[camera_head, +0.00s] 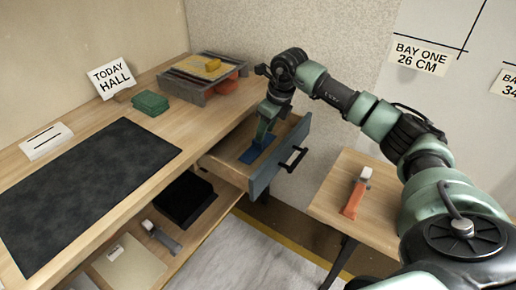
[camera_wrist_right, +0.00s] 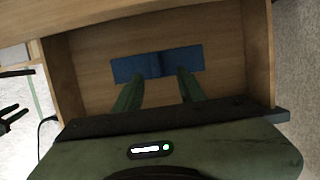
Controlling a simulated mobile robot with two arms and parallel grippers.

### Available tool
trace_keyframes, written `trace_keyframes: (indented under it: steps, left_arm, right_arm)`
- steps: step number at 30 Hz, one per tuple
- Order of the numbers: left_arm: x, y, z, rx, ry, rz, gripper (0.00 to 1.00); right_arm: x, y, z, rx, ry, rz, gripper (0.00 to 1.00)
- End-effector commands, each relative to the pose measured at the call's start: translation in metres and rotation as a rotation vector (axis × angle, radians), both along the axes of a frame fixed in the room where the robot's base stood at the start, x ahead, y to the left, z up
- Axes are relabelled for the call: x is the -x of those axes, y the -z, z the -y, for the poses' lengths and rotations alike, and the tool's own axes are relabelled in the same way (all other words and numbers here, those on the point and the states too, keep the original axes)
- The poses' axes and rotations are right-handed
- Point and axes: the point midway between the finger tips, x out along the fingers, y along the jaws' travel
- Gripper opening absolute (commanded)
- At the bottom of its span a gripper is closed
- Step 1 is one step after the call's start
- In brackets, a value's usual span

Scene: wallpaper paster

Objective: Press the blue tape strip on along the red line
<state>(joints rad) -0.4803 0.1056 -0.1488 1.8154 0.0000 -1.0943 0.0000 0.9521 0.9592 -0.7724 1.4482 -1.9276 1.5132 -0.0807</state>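A blue tape strip (camera_head: 252,156) lies flat on the floor of the open drawer (camera_head: 228,160). It also shows in the right wrist view as a blue bar (camera_wrist_right: 128,68) with a darker raised part at its middle. My right gripper (camera_head: 263,140) reaches down into the drawer over the strip. In the right wrist view its two fingers (camera_wrist_right: 160,86) are apart, one on each side of the raised middle, with nothing seen held. Whether they touch the strip I cannot tell. No red line shows in either view. My left gripper is not in view.
The drawer's walls and front, with a black handle (camera_head: 292,159), surround my right gripper. A dark mat (camera_head: 85,185) covers much of the worktop; a green block (camera_head: 150,103) and grey rack (camera_head: 190,90) stand behind. A side table (camera_head: 325,205) holds an orange tool (camera_head: 354,200).

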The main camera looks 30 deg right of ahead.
Motion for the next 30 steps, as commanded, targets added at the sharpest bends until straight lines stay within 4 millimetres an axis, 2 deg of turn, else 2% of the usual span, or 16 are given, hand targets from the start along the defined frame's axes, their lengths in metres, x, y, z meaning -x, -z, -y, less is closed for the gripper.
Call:
trace_keyframes:
  steps: [5,9,18,22,23,30]
  left_arm:
    - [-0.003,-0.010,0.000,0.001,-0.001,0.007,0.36]
    - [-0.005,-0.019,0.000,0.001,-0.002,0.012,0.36]
    - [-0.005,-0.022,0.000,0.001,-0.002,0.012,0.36]
    - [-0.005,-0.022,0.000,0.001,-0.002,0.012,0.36]
    - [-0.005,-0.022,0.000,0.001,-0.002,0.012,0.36]
    - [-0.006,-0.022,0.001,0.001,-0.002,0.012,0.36]
  right_arm:
    - [-0.010,0.025,-0.011,-0.002,-0.002,-0.002,0.40]
    - [-0.015,0.041,-0.012,-0.001,-0.001,0.000,0.40]
    - [-0.016,0.045,-0.012,0.000,-0.001,0.001,0.40]
    - [-0.016,0.045,-0.012,0.000,-0.001,0.001,0.04]
    - [-0.016,0.045,-0.012,0.000,-0.001,0.001,0.00]
    - [-0.016,0.044,-0.012,0.000,-0.001,0.001,0.00]
